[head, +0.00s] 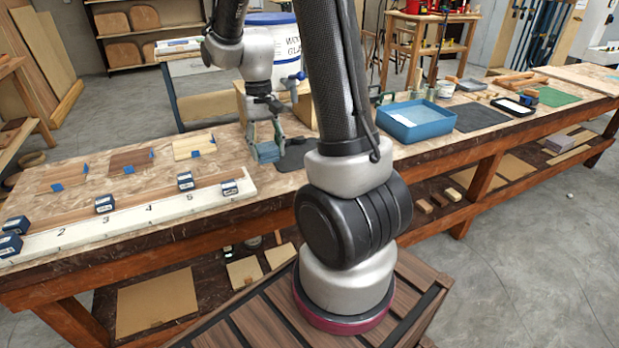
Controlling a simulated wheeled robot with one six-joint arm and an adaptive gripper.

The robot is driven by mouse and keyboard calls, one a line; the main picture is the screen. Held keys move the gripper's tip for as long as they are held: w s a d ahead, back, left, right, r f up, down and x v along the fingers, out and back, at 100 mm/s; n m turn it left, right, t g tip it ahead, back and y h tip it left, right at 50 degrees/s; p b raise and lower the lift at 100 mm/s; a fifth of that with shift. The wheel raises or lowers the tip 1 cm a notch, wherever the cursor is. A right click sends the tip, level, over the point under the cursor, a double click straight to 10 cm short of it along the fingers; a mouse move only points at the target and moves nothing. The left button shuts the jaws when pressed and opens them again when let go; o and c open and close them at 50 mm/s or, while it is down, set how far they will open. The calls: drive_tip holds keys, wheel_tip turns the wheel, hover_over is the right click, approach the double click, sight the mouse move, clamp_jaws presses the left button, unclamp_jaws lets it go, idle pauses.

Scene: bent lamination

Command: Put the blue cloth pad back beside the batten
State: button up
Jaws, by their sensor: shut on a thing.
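My gripper (264,138) points down over the bench, just left of my arm's thick link. It is shut on the blue cloth pad (268,153), a small grey-blue block shape between the fingers. I cannot tell whether the pad touches the surface below. A long pale batten (130,219) with numbers along it lies on the front left of the bench, with several small dark blue blocks (104,204) on or along it. The pad is to the right of the batten's right end and farther back.
A dark mat (293,156) lies right of the pad. Wood samples with blue tabs (130,161) lie behind the batten. A blue tray (416,120) stands to the right; a white tub (283,45) stands behind. My arm hides part of the bench's middle.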

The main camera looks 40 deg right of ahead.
sight(275, 187)
drive_tip(key=shift+s+d+f+n, duration=0.25)
drive_tip(key=shift+d+f+n, duration=0.05)
drive_tip(key=shift+d+f, duration=0.35)
wheel_tip(275, 187, down, 9)
drive_tip(key=shift+w+a+r, duration=0.1)
drive_tip(key=o, duration=1.1)
